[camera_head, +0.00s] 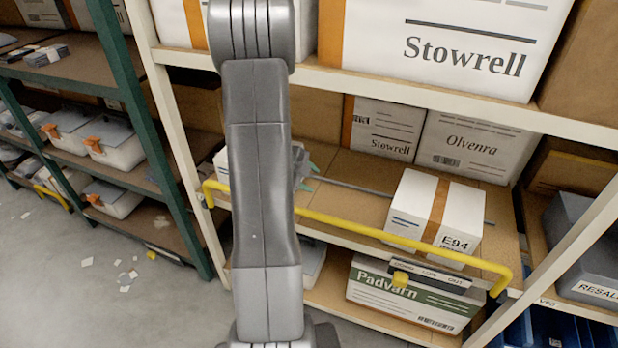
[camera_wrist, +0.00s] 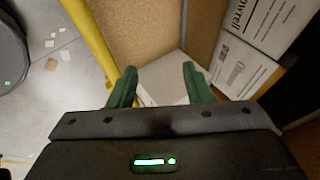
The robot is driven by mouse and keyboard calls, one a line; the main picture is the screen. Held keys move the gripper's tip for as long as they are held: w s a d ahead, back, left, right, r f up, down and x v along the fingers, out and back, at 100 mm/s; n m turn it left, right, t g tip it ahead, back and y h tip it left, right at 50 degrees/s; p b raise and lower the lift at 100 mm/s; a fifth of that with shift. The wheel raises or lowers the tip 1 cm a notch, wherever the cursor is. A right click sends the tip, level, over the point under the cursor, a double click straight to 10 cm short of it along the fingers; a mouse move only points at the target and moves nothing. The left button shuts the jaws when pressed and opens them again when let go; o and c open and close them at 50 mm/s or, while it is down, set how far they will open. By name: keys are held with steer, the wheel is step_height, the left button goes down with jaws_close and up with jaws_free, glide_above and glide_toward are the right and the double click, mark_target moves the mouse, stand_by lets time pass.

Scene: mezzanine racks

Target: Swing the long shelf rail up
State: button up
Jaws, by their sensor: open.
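The long yellow shelf rail (camera_head: 370,231) runs across the front of the middle shelf, with bent ends at both sides. My arm hides part of its left portion. The rail (camera_wrist: 88,40) passes left of the fingers there, outside the jaws. A white box (camera_wrist: 168,74) shows beyond and between the fingertips, with nothing visibly gripped.
A white E94 box (camera_head: 408,208) stands on the middle shelf behind the rail, in front of a thin grey rod (camera_head: 352,187). A Padvarn box (camera_head: 375,295) sits below. Pale uprights flank the bay. Open floor (camera_head: 95,290) lies at left, with paper scraps.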

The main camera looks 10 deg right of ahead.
stand_by(0.4)
steer(key=b+v, duration=0.1)
steer(key=v, duration=1.3)
steer(key=shift+d, duration=0.15)
steer(key=p+x, duration=0.1)
steer(key=x, duration=1.2)
steer(key=shift+d+f, duration=0.15)
steer(key=shift+f, duration=0.2)
steer(key=shift+w, duration=0.1)
